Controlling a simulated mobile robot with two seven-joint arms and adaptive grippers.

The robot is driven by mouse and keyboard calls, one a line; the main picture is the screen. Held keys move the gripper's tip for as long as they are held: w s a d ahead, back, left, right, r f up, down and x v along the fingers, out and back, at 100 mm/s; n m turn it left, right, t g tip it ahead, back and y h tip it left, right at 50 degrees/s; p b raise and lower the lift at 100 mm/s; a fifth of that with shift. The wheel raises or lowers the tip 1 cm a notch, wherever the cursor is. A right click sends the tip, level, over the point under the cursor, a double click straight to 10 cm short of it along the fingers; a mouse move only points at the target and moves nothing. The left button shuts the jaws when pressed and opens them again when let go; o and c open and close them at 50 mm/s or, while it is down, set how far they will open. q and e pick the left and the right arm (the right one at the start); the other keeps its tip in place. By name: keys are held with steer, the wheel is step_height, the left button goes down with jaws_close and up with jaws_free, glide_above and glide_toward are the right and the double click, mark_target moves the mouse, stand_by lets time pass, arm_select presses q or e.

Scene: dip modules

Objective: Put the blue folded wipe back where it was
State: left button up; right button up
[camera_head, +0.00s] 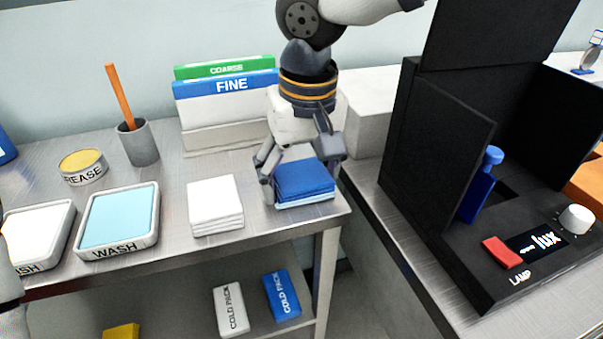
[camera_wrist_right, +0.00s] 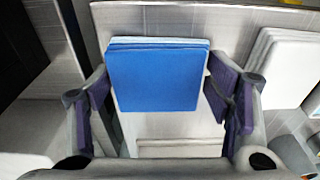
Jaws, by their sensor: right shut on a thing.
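The blue folded wipe (camera_head: 304,182) is at the right front corner of the steel table, with a paler blue layer at its lower edge. My right gripper (camera_head: 301,172) comes down from above and is shut on it, one finger at each side. In the right wrist view the blue folded wipe (camera_wrist_right: 157,80) lies flat and square between the fingers of my right gripper (camera_wrist_right: 157,95). I cannot tell whether its underside touches the table.
A white folded stack (camera_head: 215,204) lies just left of the wipe. The wash tray (camera_head: 157,232), grease tin (camera_head: 83,167) and grey cup (camera_head: 138,143) are further left. FINE and COARSE packs (camera_head: 228,108) stand behind. A black lamp box (camera_head: 440,150) stands right, across a gap.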

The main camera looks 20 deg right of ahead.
mark_target(306, 184)
steer(key=o, duration=1.2)
steer(key=shift+f, duration=0.2)
steer(key=shift+o, duration=0.2)
step_height(306, 184, up, 12)
steer(key=s, duration=0.1)
steer(key=shift+s+d+r, duration=0.15)
steer(key=shift+s, duration=0.1)
